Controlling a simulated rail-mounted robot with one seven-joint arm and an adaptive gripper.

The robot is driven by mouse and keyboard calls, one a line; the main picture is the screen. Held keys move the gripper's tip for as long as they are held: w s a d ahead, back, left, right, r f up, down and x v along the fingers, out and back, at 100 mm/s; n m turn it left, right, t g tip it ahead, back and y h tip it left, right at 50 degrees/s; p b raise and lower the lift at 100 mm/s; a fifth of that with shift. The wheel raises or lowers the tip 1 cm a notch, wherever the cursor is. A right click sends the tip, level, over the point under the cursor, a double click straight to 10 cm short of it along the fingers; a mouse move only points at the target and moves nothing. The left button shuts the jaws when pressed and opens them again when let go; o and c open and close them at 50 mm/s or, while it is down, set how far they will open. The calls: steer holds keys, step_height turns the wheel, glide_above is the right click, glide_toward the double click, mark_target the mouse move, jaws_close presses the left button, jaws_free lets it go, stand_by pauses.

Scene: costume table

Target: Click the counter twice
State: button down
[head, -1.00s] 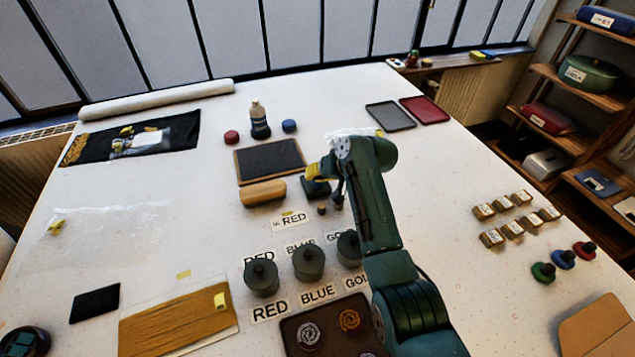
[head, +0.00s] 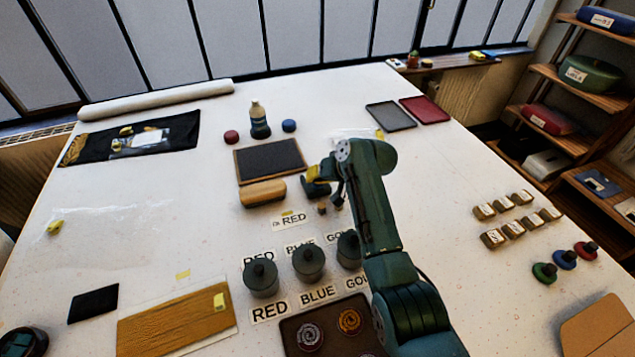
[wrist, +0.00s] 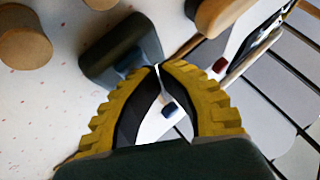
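The counter appears to be the small dark green block (head: 316,188) on the white table, right of a wooden-topped block. In the wrist view the dark block (wrist: 118,50) lies just beyond my fingertips, up and left, with a small bluish patch on its near part. My gripper (wrist: 158,67) has yellow ribbed fingers whose tips meet, with nothing held between them. In the head view my gripper (head: 318,173) is over or beside the block, partly hiding it. Whether the tips touch it I cannot tell. No count is readable.
The wooden-topped block (head: 263,193) and a dark slate (head: 269,160) are close on the left. Two small brown pegs (wrist: 25,47) stand near the dark block. Lidded grey pots (head: 308,262) stand in front.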

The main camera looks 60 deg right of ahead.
mark_target(314, 184)
steer(key=shift+r+p, duration=0.85)
steer(key=shift+r, duration=0.1)
step_height(314, 184, up, 5)
steer(key=p, duration=0.4)
stand_by(0.6)
